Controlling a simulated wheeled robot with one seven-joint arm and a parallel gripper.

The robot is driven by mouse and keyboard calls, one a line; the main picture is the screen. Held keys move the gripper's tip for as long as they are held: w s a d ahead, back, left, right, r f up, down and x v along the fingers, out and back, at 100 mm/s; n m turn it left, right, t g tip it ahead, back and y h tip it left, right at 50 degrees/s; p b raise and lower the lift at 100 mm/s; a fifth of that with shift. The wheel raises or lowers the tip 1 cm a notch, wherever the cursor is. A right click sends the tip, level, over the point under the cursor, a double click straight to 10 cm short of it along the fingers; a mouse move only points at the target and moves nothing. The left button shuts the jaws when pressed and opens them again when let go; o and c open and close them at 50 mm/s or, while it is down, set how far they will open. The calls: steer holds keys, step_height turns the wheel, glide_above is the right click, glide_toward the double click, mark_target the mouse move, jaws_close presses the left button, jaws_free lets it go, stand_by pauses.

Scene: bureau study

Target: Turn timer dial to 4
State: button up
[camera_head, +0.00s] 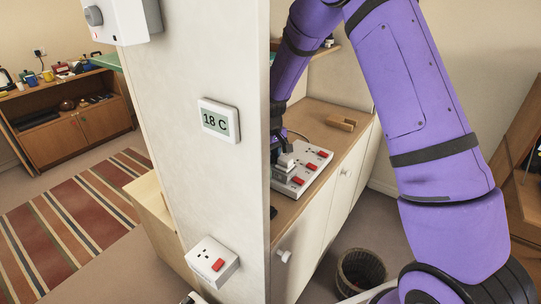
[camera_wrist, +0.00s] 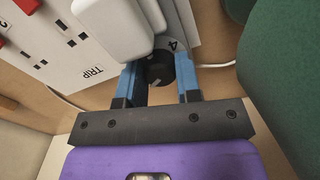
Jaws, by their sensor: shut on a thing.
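The timer dial (camera_wrist: 158,68) shows in the wrist view as a small dark knob in front of a grey disc (camera_wrist: 171,28) marked with a 4. My gripper (camera_wrist: 160,78) has its two blue fingers on either side of the dial and is shut on it. Which number the dial points to cannot be read. A white rounded body (camera_wrist: 118,22) sits beside the disc, over a white power strip (camera_wrist: 58,52) marked TRIP. In the head view the power strip (camera_head: 312,160) lies on a wooden top; my arm hides most of the gripper and the dial.
A wooden block (camera_head: 341,124) lies behind the strip on the cabinet top (camera_head: 328,112). A wall end with a thermostat (camera_head: 219,121) reading 18 C stands close on the left. A waste bin (camera_head: 361,269) is on the floor. A large green thing (camera_wrist: 285,85) fills the wrist view's right side.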

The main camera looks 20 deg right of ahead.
stand_by(0.4)
steer(key=o, duration=0.9)
steer(key=shift+o, duration=0.2)
steer(key=shift+r, duration=0.1)
step_height(320, 180, up, 11)
